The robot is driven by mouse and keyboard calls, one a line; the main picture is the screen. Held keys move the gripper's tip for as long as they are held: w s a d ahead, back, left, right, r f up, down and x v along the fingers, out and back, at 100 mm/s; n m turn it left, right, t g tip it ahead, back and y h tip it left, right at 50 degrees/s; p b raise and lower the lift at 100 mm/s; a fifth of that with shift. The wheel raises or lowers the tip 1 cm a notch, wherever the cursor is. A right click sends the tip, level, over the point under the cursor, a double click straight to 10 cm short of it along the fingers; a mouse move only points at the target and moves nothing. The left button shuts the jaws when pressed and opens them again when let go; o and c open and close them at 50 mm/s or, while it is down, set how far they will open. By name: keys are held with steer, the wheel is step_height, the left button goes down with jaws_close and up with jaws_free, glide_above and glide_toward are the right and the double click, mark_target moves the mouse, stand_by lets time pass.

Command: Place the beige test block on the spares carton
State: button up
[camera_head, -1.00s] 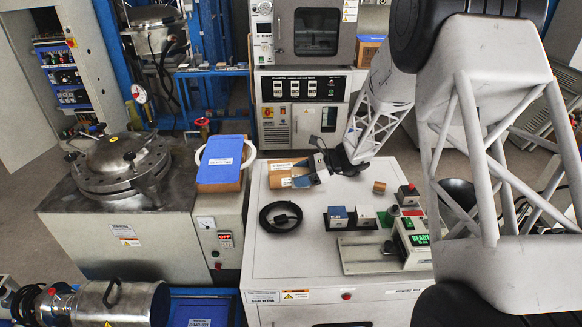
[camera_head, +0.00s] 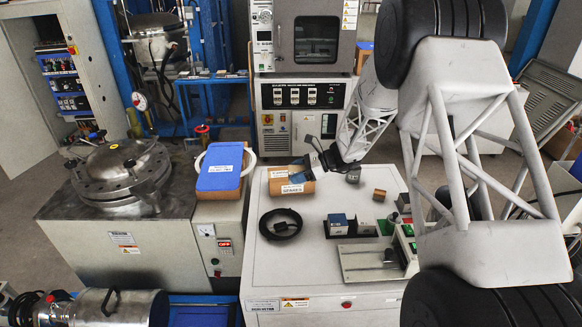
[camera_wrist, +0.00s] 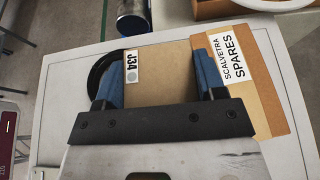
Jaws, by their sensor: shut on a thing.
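The beige test block (camera_wrist: 163,72) is in the wrist view, with a white "J34" label on its left part. My gripper (camera_wrist: 158,78) is shut on it, one blue finger at each side. The spares carton (camera_wrist: 268,97) is brown with a white "SCALVETRA SPARES" label and lies just right of the block, partly behind the right finger. In the head view the carton (camera_head: 278,186) lies at the table's back left, with my gripper (camera_head: 299,173) at its upper right. I cannot tell whether block and carton touch; the block is not clearly visible there.
A coiled black cable (camera_head: 281,224) lies in front of the carton. A small brown block (camera_head: 379,195) and a dark grey cube (camera_head: 353,175) stand to the right. Blue and white blocks (camera_head: 337,224) stand in a black holder. The table's front left is clear.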

steer(key=w, duration=0.3)
steer(key=w+a, duration=0.1)
steer(key=w, duration=0.2)
steer(key=w+f, duration=0.1)
steer(key=w, duration=0.3)
steer(key=shift+a, duration=0.35)
steer(key=shift+f, duration=1.7)
steer(key=shift+f, duration=0.15)
steer(key=o, duration=1.2)
steer(key=shift+c, duration=0.2)
steer(key=v, duration=1.2)
steer(key=shift+s+r, duration=0.1)
steer(key=shift+r, duration=0.1)
